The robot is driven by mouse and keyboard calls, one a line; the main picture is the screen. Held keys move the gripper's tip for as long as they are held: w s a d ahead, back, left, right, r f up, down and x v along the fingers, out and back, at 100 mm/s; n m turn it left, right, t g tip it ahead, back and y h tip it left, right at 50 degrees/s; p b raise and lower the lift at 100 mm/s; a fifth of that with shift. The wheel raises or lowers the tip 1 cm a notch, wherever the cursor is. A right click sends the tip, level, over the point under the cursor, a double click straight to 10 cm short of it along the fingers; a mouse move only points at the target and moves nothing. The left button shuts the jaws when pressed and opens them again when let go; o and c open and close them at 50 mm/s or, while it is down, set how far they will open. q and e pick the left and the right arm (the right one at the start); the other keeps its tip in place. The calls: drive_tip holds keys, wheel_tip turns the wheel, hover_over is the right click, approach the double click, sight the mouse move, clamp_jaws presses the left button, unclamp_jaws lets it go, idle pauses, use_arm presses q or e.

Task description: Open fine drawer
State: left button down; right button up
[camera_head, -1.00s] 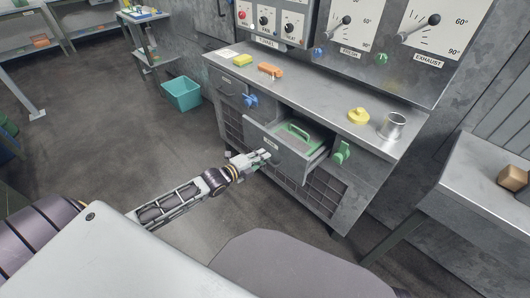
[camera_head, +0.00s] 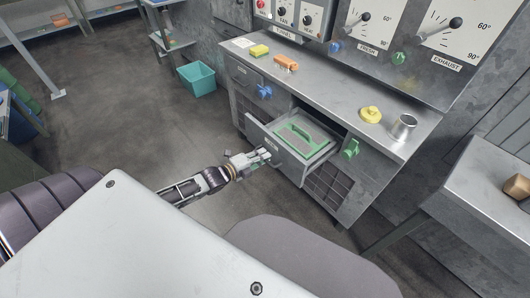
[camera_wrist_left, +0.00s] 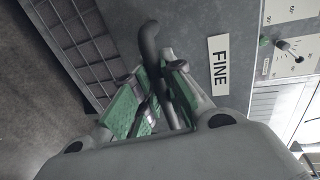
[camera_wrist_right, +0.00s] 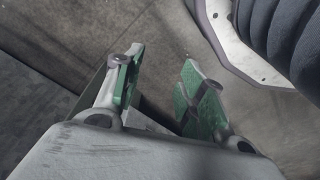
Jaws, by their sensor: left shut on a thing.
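My left gripper (camera_head: 264,156) is at the drawer front. In the left wrist view my left gripper (camera_wrist_left: 155,95) is shut on the handle, which runs between its green pads. My right gripper (camera_wrist_right: 160,90) shows only in its wrist view. Its fingers are apart with nothing between them.
On the cabinet top (camera_head: 325,85) are a yellow block (camera_head: 259,50), an orange brush-like block (camera_head: 286,63), a yellow knob-like piece (camera_head: 371,115) and a metal cup (camera_head: 403,127). A teal bin (camera_head: 197,78) stands on the floor. A side table (camera_head: 480,180) is at right.

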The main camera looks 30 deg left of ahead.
use_arm(q)
drive_tip(key=shift+s+a+f+p, duration=0.1)
drive_tip(key=shift+s+a+p, duration=0.15)
drive_tip(key=shift+s+p, duration=0.5)
use_arm(e)
drive_tip(key=shift+s+d+f, duration=0.15)
drive_tip(key=shift+d+f, duration=0.05)
drive_tip(key=shift+f, duration=0.4)
drive_tip(key=shift+s+d+f, duration=0.2)
drive_tip(key=shift+d+f, duration=0.05)
drive_tip(key=shift+f, duration=0.4)
drive_tip(key=shift+s+d+f, duration=0.15)
drive_tip(key=shift+d+f, duration=0.05)
drive_tip(key=shift+f, duration=0.4)
use_arm(q)
drive_tip(key=shift+s, duration=0.15)
drive_tip(key=c, duration=1.5)
unclamp_jaws()
use_arm(e)
drive_tip(key=shift+d, duration=0.1)
use_arm(q)
drive_tip(key=shift+a, duration=0.1)
drive_tip(key=shift+v, duration=5.95)
